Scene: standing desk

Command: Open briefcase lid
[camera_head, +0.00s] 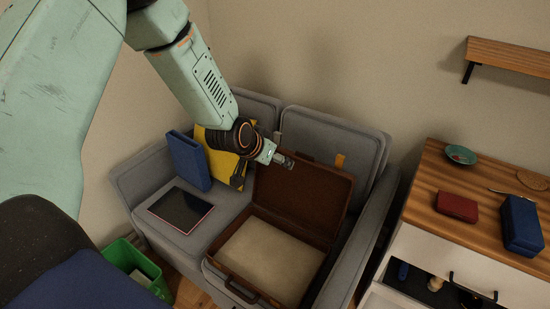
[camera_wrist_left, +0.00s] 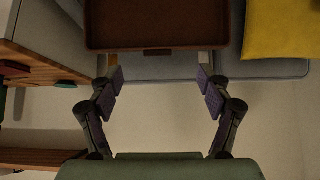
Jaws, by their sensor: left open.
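The brown briefcase stands open on the grey sofa seat. Its lid (camera_head: 305,200) is raised and leans back toward the backrest, and its base (camera_head: 268,262) lies flat with a beige interior. My left gripper (camera_head: 284,161) is at the top left edge of the lid. In the left wrist view my left gripper (camera_wrist_left: 160,78) has its fingers spread wide with nothing between the pads. The brown lid (camera_wrist_left: 158,22) shows just beyond the fingertips there; I cannot tell whether they touch it. My right gripper is in neither view.
On the sofa (camera_head: 176,229) are a dark tablet (camera_head: 180,210), a blue binder (camera_head: 188,160) and a yellow cushion (camera_head: 236,172). A wooden-topped cabinet (camera_head: 440,190) with an open drawer stands at right, holding a red case (camera_head: 458,207) and a blue case (camera_head: 521,225). A green bin (camera_head: 122,256) stands lower left.

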